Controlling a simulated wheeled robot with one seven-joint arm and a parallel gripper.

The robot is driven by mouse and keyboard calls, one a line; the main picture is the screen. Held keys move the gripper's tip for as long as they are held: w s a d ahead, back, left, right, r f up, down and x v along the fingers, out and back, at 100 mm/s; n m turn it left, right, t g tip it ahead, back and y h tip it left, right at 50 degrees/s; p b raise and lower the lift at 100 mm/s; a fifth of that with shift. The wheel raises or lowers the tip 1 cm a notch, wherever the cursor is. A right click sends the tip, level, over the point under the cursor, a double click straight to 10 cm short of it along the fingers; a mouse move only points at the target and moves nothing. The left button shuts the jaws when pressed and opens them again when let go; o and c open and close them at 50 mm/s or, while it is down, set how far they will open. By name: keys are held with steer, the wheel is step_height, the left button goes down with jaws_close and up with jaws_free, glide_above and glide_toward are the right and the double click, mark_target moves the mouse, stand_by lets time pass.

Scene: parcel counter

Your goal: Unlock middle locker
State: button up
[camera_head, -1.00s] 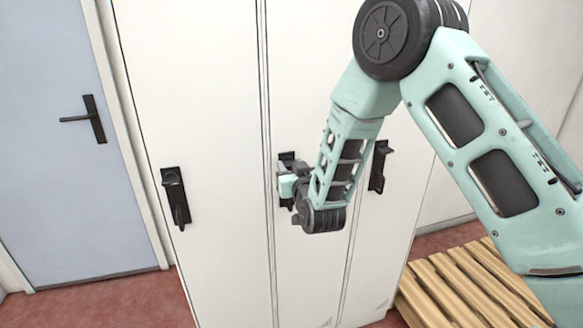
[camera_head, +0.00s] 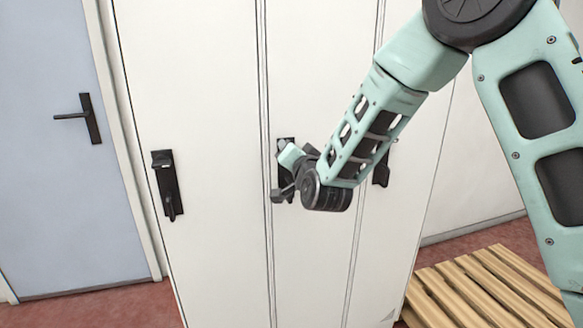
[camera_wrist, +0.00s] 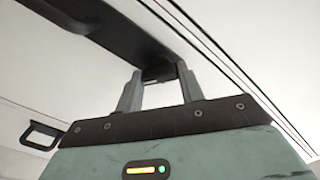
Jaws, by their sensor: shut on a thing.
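The middle locker (camera_head: 312,265) is a tall, narrow white door, and it looks shut. Its black lock plate (camera_head: 285,142) is partly hidden behind my gripper (camera_head: 286,149). In the wrist view my gripper (camera_wrist: 158,76) has its two grey fingers on either side of a small dark latch knob (camera_wrist: 160,73), shut on it. The knob sits at the end of the long black plate (camera_wrist: 110,30). In the head view a dark lever (camera_head: 280,196) sticks out below my gripper. How far the knob is turned cannot be told.
The left locker has a black lock plate with a handle (camera_head: 167,185). The right locker's black handle (camera_head: 381,172) is partly behind my arm. A blue door (camera_head: 50,190) stands at the far left. A slatted wooden pallet (camera_head: 480,285) lies on the red floor at right.

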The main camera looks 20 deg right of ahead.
steer(key=m+b, duration=1)
steer(key=b, duration=0.1)
steer(key=shift+f, duration=0.15)
stand_by(0.4)
steer(key=o, duration=1)
steer(key=s, duration=1.7)
steer(key=shift+s+b, duration=0.2)
steer(key=shift+b, duration=0.15)
